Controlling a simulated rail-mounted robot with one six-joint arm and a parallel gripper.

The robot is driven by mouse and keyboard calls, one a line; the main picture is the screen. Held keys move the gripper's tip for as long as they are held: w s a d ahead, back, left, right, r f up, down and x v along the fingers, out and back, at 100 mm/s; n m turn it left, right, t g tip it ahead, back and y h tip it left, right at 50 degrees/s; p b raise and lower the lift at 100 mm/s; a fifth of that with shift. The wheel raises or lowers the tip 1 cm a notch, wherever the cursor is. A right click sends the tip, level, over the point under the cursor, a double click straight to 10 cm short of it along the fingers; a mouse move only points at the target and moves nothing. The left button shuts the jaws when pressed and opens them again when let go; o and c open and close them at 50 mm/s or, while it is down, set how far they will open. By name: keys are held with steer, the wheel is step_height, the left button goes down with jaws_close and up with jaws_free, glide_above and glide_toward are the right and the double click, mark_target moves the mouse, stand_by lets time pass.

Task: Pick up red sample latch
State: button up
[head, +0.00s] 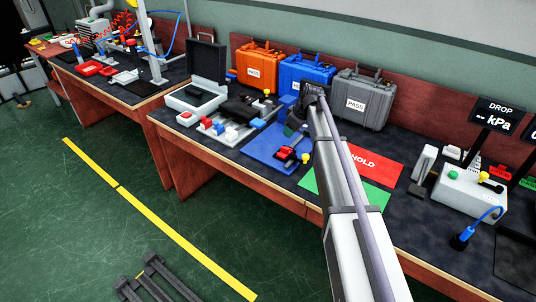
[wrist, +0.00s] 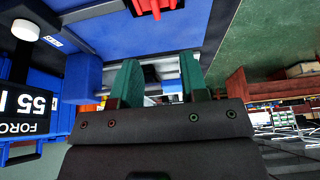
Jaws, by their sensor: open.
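A red latch-like piece (head: 285,152) sits in a dark fixture on the blue mat (head: 262,148) in the head view. In the wrist view a red toothed part (wrist: 155,5), probably the same piece, is cut off by the top edge, over a blue surface (wrist: 185,32). My gripper (head: 294,128) hangs just behind and above the red piece in the head view, apart from it. In the wrist view its two green fingers (wrist: 161,82) are spread with nothing held between them. My arm covers part of the bench behind.
Orange (head: 257,66), blue (head: 305,76) and grey (head: 361,98) cases line the back. Small red, white and blue parts (head: 222,126) lie left of the mat. A red HOLD sheet (head: 372,168) and green sheet (head: 340,190) lie right. A force display (wrist: 25,112) shows in the wrist view.

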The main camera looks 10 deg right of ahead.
steer(key=b, duration=0.6)
glide_above(283, 147)
steer(key=s+d, duration=0.2)
steer(key=f, duration=0.5)
steer(key=shift+w+a+f, duration=0.1)
steer(key=shift+w+f, duration=0.15)
steer(key=shift+f, duration=0.05)
steer(key=shift+a+p, duration=0.1)
steer(key=shift+p, duration=0.2)
steer(key=b+x, duration=0.4)
steer(key=x, duration=0.1)
steer(key=shift+d+b, duration=0.2)
steer(key=shift+b, duration=0.2)
steer(key=shift+w+a+f, duration=0.15)
steer(key=shift+r, duration=0.25)
jaws_close()
